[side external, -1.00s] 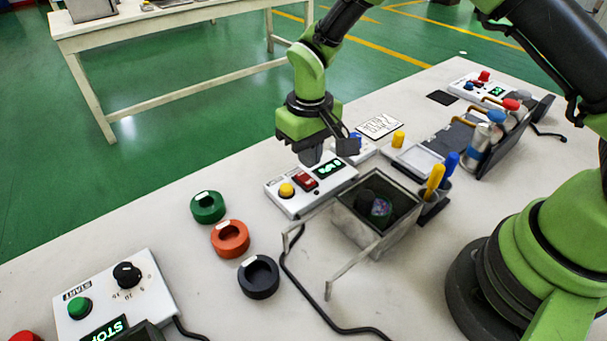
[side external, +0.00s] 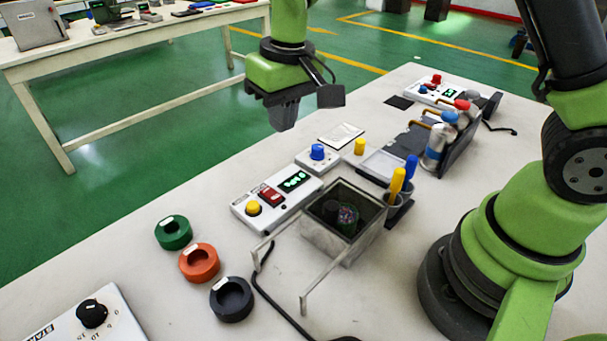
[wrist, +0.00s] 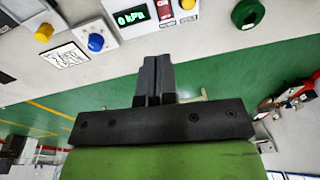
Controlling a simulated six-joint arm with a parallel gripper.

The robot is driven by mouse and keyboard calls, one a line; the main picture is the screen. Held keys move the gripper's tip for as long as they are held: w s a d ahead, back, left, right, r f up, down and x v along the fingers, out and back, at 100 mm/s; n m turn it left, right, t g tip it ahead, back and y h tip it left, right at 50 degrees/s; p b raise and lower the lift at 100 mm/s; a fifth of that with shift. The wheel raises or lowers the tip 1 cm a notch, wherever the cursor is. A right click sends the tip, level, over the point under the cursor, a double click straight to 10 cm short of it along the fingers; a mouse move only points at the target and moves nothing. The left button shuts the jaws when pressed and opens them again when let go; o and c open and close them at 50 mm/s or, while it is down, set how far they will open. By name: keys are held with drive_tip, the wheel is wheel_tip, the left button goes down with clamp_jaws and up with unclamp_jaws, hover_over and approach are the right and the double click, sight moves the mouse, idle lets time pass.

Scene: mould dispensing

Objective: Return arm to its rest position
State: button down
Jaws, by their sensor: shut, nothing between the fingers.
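My gripper (side external: 284,115) is shut and empty. In the side external view it hangs in the air above and beyond the work table (side external: 120,270), over the green floor in the picture. Its closed fingers also show in the wrist view (wrist: 153,68), apart from everything on the table.
A metal open box (side external: 325,243) holds dark round pieces. Green (side external: 173,232), orange (side external: 199,262) and black (side external: 231,299) rings lie at left. A bottle rack (side external: 462,150) stands at right. A black cable crosses the table. The air around my gripper is clear.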

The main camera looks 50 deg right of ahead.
drive_tip(key=s+d+r+m+t+y, duration=0.1)
drive_tip(key=s+d+r+m+t, duration=0.15)
drive_tip(key=s+r, duration=0.7)
drive_tip(key=s+d+r+t, duration=0.2)
drive_tip(key=s+r+t, duration=0.1)
drive_tip(key=s, duration=0.6)
drive_tip(key=shift+s+r+m, duration=0.35)
drive_tip(key=shift+s+r, duration=0.05)
drive_tip(key=shift+r, duration=0.05)
drive_tip(key=shift+t, duration=0.25)
drive_tip(key=w+a+f+n+g, duration=0.3)
drive_tip(key=w+f+n, duration=0.4)
drive_tip(key=w+n, duration=0.3)
drive_tip(key=w+a+f+n+g+h, duration=0.1)
drive_tip(key=w+a+f+n+g, duration=0.2)
drive_tip(key=w+f+n, duration=0.3)
drive_tip(key=w+n+g, duration=0.1)
drive_tip(key=w+n, duration=0.3)
drive_tip(key=n, duration=0.2)
drive_tip(key=shift+w+f+h, duration=0.3)
drive_tip(key=shift+f, duration=0.05)
